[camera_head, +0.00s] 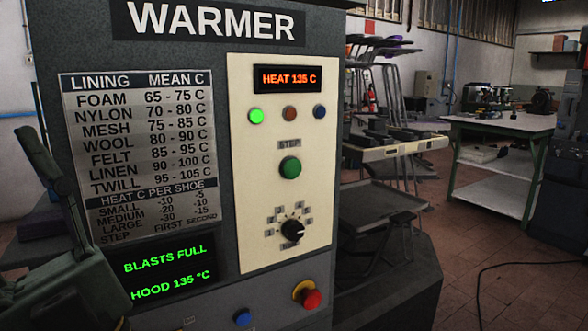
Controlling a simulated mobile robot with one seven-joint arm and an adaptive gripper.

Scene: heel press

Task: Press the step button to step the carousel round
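The step button (290,168) is a round green push button under a small "STEP" label on the warmer's cream control panel (255,225). It is fully visible and nothing touches it. My gripper (40,150) shows only in part at the lower left edge, dark and blurred. It is well to the left of the button, in front of the warmer's lower left side. Only one finger can be made out, so its opening is unclear. The carousel is not clearly identifiable in this view.
The panel has an orange "HEAT 135 C" display (288,78), a lit green lamp (256,116), two unlit lamps and a rotary dial (292,231). A green-text screen (165,268), blue button (243,317) and red stop knob (311,298) sit lower. A workbench (500,122) stands right.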

